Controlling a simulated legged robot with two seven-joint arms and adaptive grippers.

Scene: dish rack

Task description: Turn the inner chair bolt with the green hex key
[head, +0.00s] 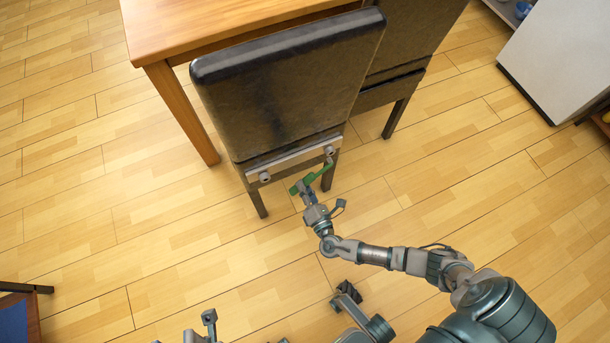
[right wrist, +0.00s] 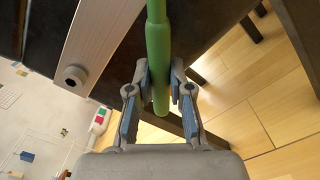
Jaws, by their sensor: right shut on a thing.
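The black chair (head: 285,90) has a pale metal bar (head: 297,160) low on its backrest, with a left bolt (head: 265,177) and a right bolt (head: 329,150). The green hex key (head: 318,175) reaches up to the right bolt; I cannot tell whether its tip is seated. My right gripper (head: 307,189) is shut on the key. In the right wrist view, the gripper (right wrist: 159,88) has a finger on each side of the green shaft (right wrist: 158,50), whose far end is out of frame. One bolt (right wrist: 75,76) shows there. Grey parts at the bottom edge may be my left gripper, mostly cut off.
A wooden table (head: 180,30) stands behind the chair, and a second dark chair (head: 410,40) is beside it. A white cabinet (head: 560,55) is at the upper right. A blue-topped piece (head: 15,318) is at the lower left. The floor left of the chair is clear.

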